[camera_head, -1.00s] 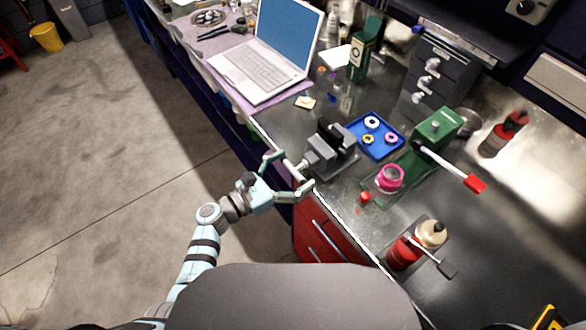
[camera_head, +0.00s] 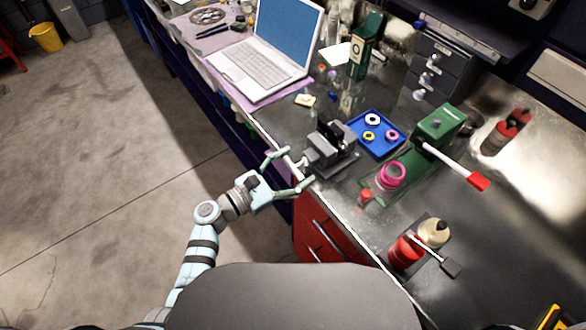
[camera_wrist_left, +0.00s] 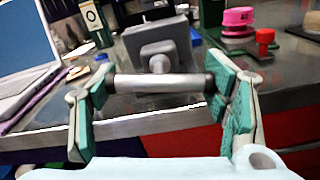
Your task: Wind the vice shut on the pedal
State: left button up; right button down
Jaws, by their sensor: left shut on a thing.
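The grey vice (camera_head: 335,158) sits at the bench's front edge, with a dark piece between its jaws (camera_head: 328,132) that may be the pedal; I cannot make out its shape. The vice's handle bar (camera_wrist_left: 160,83) lies level across the left wrist view, in front of the vice body (camera_wrist_left: 160,45). My left gripper (camera_head: 297,167) is at the vice's front, over the bench edge. In the left wrist view its green-padded fingers (camera_wrist_left: 160,88) are shut on the bar, one at each end. The jaw gap is hidden in that view. My right gripper is not in view.
Beside the vice are a blue tray (camera_head: 358,146) with small rings, a pink ring-shaped part (camera_head: 391,176) and a small red piece (camera_head: 366,195). A green tool with a red-tipped lever (camera_head: 477,181) stands to the right. A laptop (camera_head: 250,68) is behind left; the floor in front is clear.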

pick_arm(q)
jog(key=shift+m+b, duration=1.25)
jog(key=shift+m, duration=0.85)
jog(key=o, duration=1.2)
jog(key=shift+s+a, duration=0.15)
jog(key=shift+a, duration=0.05)
jog(key=v, duration=1.1)
jog(key=shift+s+a, duration=0.15)
jog(key=shift+a, duration=0.1)
